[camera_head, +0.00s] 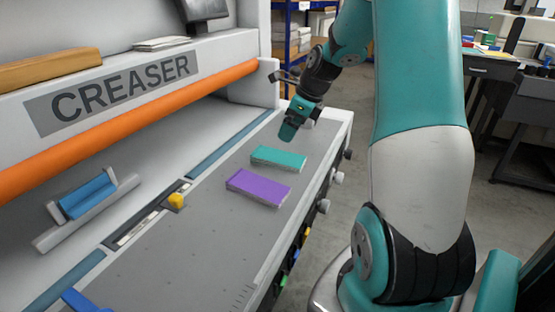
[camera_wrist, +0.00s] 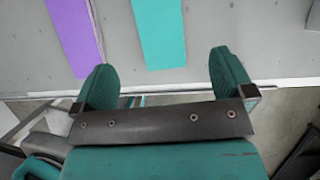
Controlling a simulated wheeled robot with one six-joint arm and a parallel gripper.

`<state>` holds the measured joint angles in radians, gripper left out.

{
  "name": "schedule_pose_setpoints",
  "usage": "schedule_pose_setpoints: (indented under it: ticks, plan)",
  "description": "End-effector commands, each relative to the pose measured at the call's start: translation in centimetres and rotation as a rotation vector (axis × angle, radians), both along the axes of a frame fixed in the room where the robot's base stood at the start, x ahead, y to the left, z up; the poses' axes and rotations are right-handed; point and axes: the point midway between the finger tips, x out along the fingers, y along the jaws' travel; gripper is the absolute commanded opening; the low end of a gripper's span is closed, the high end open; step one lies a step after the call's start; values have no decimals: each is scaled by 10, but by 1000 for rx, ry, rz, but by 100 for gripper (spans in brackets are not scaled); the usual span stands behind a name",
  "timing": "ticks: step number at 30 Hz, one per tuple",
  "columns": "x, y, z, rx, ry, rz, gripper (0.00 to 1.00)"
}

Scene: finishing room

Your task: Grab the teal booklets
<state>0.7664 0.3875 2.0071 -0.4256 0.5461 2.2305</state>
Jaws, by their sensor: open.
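The teal booklets (camera_head: 278,158) lie as a flat stack on the grey bed of the creaser, near its right edge. In the wrist view the teal booklets (camera_wrist: 160,32) show ahead of my jaws, roughly between the two fingers. My gripper (camera_head: 290,132) is above and just behind the stack in the head view, apart from it. In the wrist view my gripper (camera_wrist: 165,72) is open, with nothing between its fingers.
A purple stack of booklets (camera_head: 258,188) lies close beside the teal one, and it shows at the left in the wrist view (camera_wrist: 75,38). The creaser's orange roller (camera_head: 130,127) runs along the left. A yellow knob (camera_head: 176,201) stands up from the bed.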

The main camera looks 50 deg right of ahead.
Motion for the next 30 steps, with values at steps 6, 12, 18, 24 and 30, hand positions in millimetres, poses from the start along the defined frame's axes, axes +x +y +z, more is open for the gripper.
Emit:
schedule_pose_setpoints:
  ticks: [6, 12, 18, 24, 30]
  plan:
    - [14, 7, -39, 1, 3, 3, 100]
    - [19, 9, -51, 0, 1, 4, 100]
    - [29, 15, -77, 2, 3, 4, 100]
    - [35, 18, -95, -1, 1, 3, 100]
    - [36, 18, -96, -1, 0, 3, 100]
